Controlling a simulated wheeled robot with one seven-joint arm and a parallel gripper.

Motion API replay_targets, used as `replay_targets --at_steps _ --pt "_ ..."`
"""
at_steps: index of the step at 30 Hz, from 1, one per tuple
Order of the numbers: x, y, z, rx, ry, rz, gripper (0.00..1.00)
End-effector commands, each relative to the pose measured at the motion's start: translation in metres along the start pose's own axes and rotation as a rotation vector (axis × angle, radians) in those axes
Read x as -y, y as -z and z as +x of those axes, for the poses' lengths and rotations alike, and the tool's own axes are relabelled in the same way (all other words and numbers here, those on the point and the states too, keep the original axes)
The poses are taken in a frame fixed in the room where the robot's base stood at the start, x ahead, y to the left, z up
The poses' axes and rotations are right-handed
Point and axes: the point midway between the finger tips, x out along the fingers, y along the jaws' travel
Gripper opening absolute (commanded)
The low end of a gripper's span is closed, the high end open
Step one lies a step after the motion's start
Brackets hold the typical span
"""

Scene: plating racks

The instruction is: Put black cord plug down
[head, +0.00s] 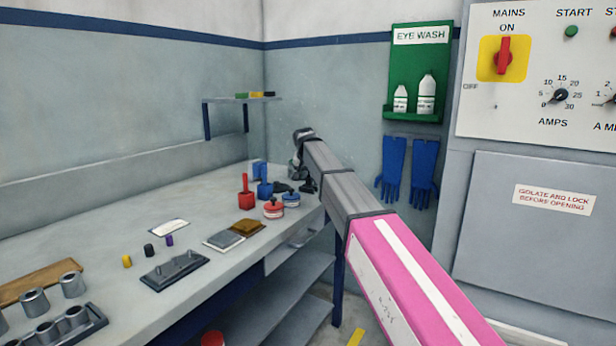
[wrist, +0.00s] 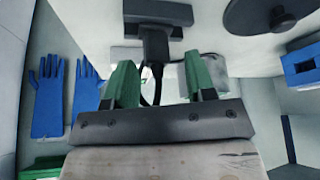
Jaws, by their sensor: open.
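The black cord plug (wrist: 156,42) shows in the wrist view at the top middle, against a pale surface. Its black cord runs down between my fingers. My gripper (wrist: 160,75) has its two green fingers spread apart, one on each side of the plug's line, with a visible space between each finger and the plug. In the head view my gripper (head: 307,186) is low at the far right end of the grey bench (head: 215,195). The plug cannot be made out clearly there.
Red and blue tins (head: 273,208) and a red container (head: 246,199) stand left of my gripper. Blue gloves (head: 392,165) hang on the wall to the right, below the green eye wash station (head: 418,110). A small shelf (head: 240,99) is above the bench. The mid-bench has bare patches.

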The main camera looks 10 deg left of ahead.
Motion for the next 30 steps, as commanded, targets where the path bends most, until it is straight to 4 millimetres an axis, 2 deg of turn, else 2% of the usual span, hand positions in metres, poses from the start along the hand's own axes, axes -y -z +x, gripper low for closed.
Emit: replay_targets --at_steps 5,12,18,24,30 --pt "0.0 -0.001 -0.026 -0.001 0.001 0.0 0.5" --pt "0.0 -0.001 -0.074 -0.001 0.001 -0.001 0.5" --pt "0.0 0.0 -0.104 0.0 0.0 0.0 0.5" --pt "0.0 0.0 -0.117 0.0 0.0 0.0 0.5" --pt "0.0 0.0 -0.118 0.001 0.0 0.0 0.5"
